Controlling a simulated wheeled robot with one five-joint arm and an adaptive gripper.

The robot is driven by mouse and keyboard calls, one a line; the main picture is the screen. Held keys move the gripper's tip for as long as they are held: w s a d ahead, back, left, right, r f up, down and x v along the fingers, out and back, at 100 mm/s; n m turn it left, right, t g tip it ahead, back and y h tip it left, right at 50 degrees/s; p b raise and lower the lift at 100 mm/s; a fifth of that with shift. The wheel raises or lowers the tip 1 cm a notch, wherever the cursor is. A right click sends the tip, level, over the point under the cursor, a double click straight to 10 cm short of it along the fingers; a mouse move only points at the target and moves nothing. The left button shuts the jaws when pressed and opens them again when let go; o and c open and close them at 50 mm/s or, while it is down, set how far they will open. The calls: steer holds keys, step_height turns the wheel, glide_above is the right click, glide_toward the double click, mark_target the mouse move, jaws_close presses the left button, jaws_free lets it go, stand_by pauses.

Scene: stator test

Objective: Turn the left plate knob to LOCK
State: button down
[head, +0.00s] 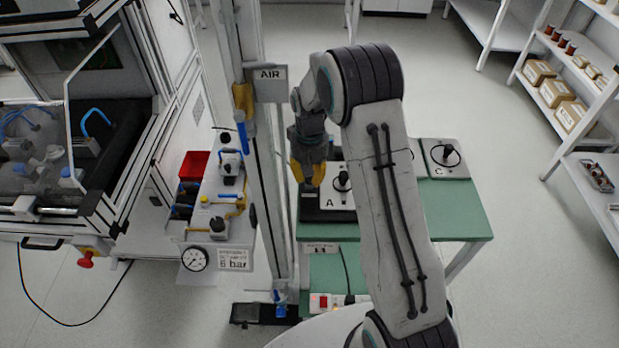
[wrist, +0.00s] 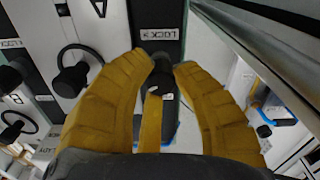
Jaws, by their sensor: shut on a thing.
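My gripper (head: 309,172) reaches down over the left end of the green table in the head view. In the wrist view its yellow fingers (wrist: 163,70) are shut around a black knob (wrist: 168,77), which they partly cover. The knob is on a dark plate (wrist: 150,12); the dark plate also shows at the table's left end in the head view (head: 312,214). A white LOCK label (wrist: 158,34) sits on this plate, upside down, just beyond the fingertips. The knob's pointing direction cannot be told. In the head view the fingers hide the knob.
A white plate marked A (head: 329,202) with a black knob stands just right of my gripper on the green table (head: 455,210). Another plate (head: 435,171) lies farther right. The metal post (head: 271,190) and AIR sign (head: 270,83) are close on the left.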

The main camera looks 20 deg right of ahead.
steer(key=m, duration=0.1)
steer(key=m+b, duration=0.1)
steer(key=m, duration=0.3)
steer(key=shift+s+f, duration=0.25)
stand_by(0.3)
steer(key=c, duration=1.3)
jaws_free()
steer(key=shift+a, duration=0.1)
steer(key=shift+c, duration=0.2)
steer(key=o, duration=0.4)
steer(key=shift+w+r, duration=0.15)
steer(key=shift+c, duration=0.2)
steer(key=shift+r, duration=0.15)
steer(key=shift+w+r, duration=0.1)
steer(key=shift+r, duration=0.25)
step_height(320, 180, up, 11)
